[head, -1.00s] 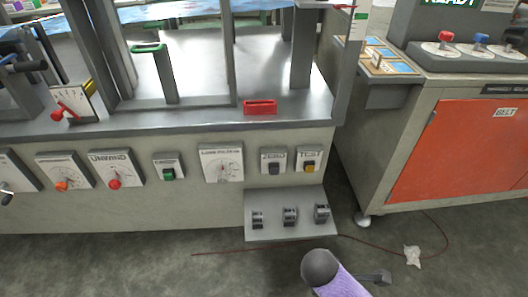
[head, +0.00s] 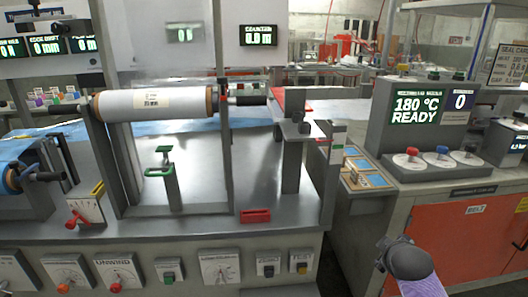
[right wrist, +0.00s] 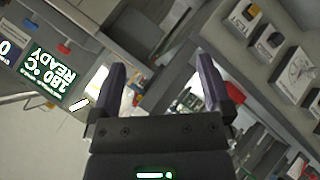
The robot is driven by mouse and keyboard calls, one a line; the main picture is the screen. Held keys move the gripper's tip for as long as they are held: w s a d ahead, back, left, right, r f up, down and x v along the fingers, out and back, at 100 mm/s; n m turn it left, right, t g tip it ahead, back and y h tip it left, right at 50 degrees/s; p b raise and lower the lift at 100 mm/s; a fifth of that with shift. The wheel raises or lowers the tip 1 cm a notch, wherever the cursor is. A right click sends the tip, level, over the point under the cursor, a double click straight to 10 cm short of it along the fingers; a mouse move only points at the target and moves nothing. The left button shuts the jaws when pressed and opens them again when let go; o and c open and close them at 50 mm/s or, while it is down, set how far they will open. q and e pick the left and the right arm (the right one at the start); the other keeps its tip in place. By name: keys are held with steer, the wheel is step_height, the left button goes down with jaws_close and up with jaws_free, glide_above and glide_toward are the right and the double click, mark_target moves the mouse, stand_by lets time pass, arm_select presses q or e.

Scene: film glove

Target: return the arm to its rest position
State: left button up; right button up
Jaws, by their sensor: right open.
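My right gripper (right wrist: 161,82) shows in the right wrist view with its two purple fingers spread apart and nothing between them. Beyond the fingers that view is tilted, with the machine front and a lit display in the background. In the head view part of my right arm (head: 408,268), a dark rounded joint and a purple link, is at the lower right, in front of the orange-doored cabinet. The right fingertips cannot be made out in the head view. My left arm and gripper are not in view.
A machine bench with a white film roll (head: 157,104), a green handle (head: 160,172) and a red block (head: 255,216) stands ahead. Knobs and switches line its front. At right is a cabinet (head: 470,238) with a "180 °C READY" display (head: 416,109). A narrow gap separates them.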

steer(key=w+a+r+m+t+y, duration=0.3)
steer(key=w+a+r+m+t, duration=0.1)
steer(key=r+t, duration=0.4)
steer(key=s+f+g, duration=0.3)
steer(key=s+f, duration=0.4)
steer(key=f, duration=0.3)
steer(key=s+a+f+g, duration=0.1)
steer(key=s+f+g, duration=0.2)
steer(key=s+f, duration=0.55)
steer(key=s+f+g, duration=0.3)
steer(key=s+f, duration=0.1)
steer(key=f, duration=0.9)
steer(key=s+a+f+g, duration=0.1)
steer(key=s+f+g, duration=0.2)
steer(key=s, duration=0.9)
steer(key=s+a+f+g, duration=0.1)
steer(key=s+f+g, duration=0.2)
steer(key=s, duration=1)
steer(key=s+a+f+g, duration=0.1)
steer(key=s+f+g, duration=0.2)
steer(key=s, duration=0.9)
step_height(320, 180, down, 2)
steer(key=shift+s+a, duration=0.15)
steer(key=shift+s, duration=0.25)
